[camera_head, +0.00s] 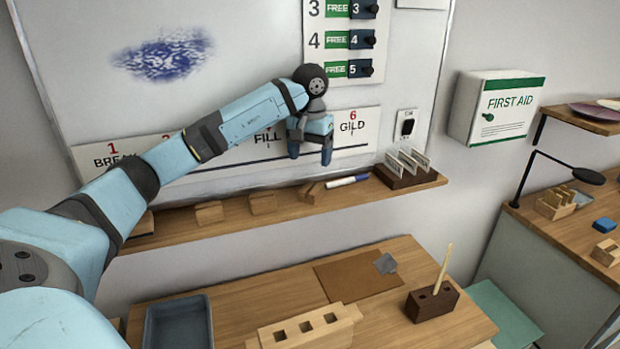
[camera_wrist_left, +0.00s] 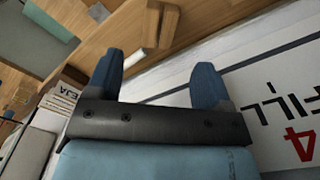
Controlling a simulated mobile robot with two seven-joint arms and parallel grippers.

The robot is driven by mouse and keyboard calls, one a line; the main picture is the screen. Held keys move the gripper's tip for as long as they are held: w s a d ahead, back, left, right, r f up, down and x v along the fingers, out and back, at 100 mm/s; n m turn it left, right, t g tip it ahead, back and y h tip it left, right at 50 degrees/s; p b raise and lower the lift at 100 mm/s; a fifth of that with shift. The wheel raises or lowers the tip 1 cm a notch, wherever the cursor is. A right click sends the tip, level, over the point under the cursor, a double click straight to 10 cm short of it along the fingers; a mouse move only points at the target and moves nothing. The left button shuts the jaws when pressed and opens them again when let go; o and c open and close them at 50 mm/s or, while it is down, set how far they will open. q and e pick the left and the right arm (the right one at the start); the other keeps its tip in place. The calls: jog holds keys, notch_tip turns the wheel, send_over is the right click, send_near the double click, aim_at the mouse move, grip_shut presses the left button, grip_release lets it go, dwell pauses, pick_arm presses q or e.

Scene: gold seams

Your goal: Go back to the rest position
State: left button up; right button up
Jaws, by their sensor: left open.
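My left gripper (camera_head: 311,150) is open and empty. In the head view it hangs in front of the whiteboard's label strip, between the FILL and GILD labels, above the wall shelf (camera_head: 250,214). In the left wrist view its two blue fingers (camera_wrist_left: 158,84) stand wide apart, with a small wooden block (camera_wrist_left: 160,22) on the shelf beyond them. My left arm reaches in from the left across the whiteboard (camera_head: 230,45). My right gripper is in neither view.
Below stand a table (camera_head: 400,252) with a grey tray (camera_head: 178,324) and a dark wooden holder (camera_head: 432,303). A first aid box (camera_head: 495,107) hangs at right.

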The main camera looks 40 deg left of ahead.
pick_arm(q)
notch_tip(320, 180, up, 2)
jog(key=shift+r, duration=0.1)
dwell(0.6)
